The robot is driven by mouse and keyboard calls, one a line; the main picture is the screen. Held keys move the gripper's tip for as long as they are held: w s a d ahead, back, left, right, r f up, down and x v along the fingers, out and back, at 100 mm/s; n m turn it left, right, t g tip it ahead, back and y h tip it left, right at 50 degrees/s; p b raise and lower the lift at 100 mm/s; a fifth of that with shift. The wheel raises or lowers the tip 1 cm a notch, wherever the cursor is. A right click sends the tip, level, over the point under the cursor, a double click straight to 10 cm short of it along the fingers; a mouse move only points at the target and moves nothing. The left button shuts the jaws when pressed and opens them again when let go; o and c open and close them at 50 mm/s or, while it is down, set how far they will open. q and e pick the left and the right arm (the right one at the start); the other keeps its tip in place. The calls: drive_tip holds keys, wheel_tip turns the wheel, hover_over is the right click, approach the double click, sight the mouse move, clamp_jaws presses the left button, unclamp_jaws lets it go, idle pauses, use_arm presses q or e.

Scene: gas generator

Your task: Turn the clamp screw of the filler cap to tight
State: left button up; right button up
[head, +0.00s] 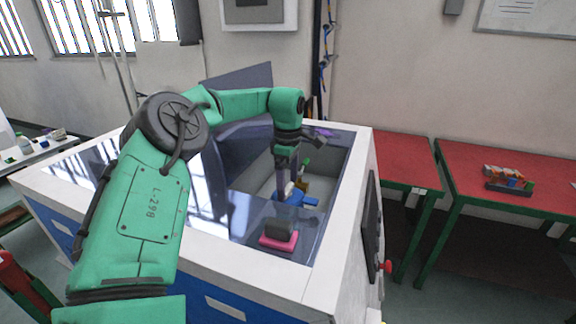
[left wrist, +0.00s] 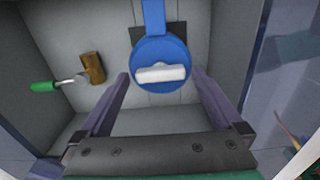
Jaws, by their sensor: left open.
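The filler cap is a round blue disc (left wrist: 160,52) with a pale bar across its face, the clamp screw's handle (left wrist: 161,74). In the head view the blue cap (head: 292,197) sits low in the open bay, partly behind my gripper. My left gripper (head: 284,185) points down into the bay above the cap. In the left wrist view its two fingers (left wrist: 162,82) are spread wide on either side of the pale bar, apart from it, with nothing between them held. My right gripper is in neither view.
The bay's grey walls (left wrist: 238,40) stand close around the gripper. A brass fitting (left wrist: 93,68) and a green-handled tool (left wrist: 45,86) are at the left in the wrist view. Red tables (head: 500,165) stand at right.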

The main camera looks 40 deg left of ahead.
use_arm(q)
wheel_tip(320, 180, up, 9)
wheel_tip(320, 180, up, 5)
drive_tip(key=p, duration=0.2)
hover_over(288, 187)
drive_tip(key=shift+s, duration=0.1)
drive_tip(key=shift+f, duration=0.1)
drive_tip(key=shift+d+f, duration=0.1)
